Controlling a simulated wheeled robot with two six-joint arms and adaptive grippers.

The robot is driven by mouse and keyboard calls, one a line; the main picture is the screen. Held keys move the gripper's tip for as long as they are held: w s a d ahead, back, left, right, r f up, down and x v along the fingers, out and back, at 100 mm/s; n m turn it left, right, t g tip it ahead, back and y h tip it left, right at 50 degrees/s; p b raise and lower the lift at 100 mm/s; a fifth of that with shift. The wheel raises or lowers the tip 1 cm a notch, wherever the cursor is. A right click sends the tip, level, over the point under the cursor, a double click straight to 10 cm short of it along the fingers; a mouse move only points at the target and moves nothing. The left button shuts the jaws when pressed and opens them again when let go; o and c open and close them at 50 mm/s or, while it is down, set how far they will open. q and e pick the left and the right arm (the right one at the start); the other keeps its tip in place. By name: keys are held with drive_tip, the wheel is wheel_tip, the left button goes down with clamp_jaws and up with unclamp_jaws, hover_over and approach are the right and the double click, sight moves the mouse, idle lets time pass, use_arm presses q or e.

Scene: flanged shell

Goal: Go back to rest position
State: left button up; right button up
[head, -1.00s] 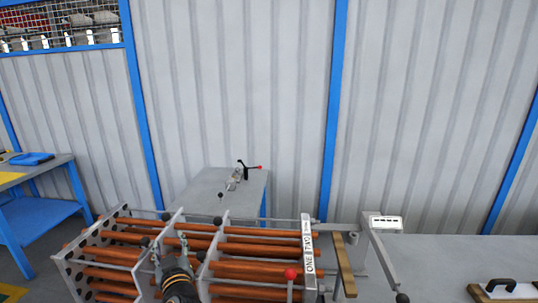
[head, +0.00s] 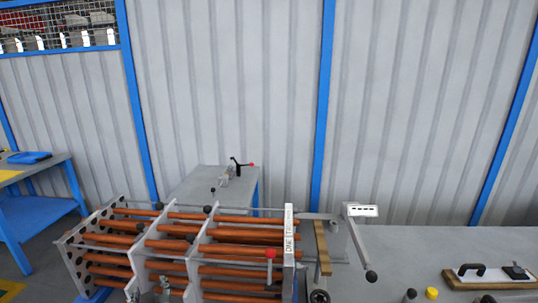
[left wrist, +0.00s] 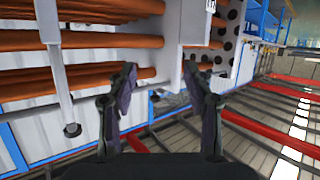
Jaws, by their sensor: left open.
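The flanged shell's bundle of copper-coloured tubes (head: 240,254) with grey baffle plates stands at the lower middle of the head view. My left gripper (head: 149,286) is at the bottom edge of the head view, in front of the tubes, mostly cut off. In the left wrist view my left gripper (left wrist: 160,88) has its two dark fingers spread, with nothing between them. The tubes (left wrist: 110,48) and a perforated end plate (left wrist: 222,45) are beyond the fingertips there. My right gripper is not in view.
A grey bench (head: 410,250) extends right, carrying a black-handled board (head: 490,277) and a yellow knob (head: 431,293). A small table (head: 195,185) with a clamp stands behind the bundle. A blue workbench (head: 38,205) is at left. Floor shows between.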

use_arm(q)
drive_tip(key=s+d+f+m+g+h, duration=0.4)
drive_tip(key=s+f, duration=0.2)
drive_tip(key=s, duration=0.5)
drive_tip(key=s+d+f+m+g+h, duration=0.35)
drive_tip(key=s+f, duration=0.25)
drive_tip(key=s, duration=0.6)
wheel_tip(320, 180, down, 25)
drive_tip(key=s+a+g, duration=0.1)
drive_tip(key=a+g, duration=0.1)
drive_tip(key=a, duration=0.1)
drive_tip(key=s+f+g, duration=0.1)
drive_tip(key=s+f, duration=1.6)
drive_tip(key=s, duration=0.2)
drive_tip(key=shift+s+a, duration=0.15)
drive_tip(key=shift+a, duration=0.25)
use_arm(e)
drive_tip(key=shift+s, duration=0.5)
use_arm(q)
drive_tip(key=shift+y, duration=0.25)
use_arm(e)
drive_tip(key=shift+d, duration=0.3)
use_arm(q)
drive_tip(key=shift+c, duration=0.3)
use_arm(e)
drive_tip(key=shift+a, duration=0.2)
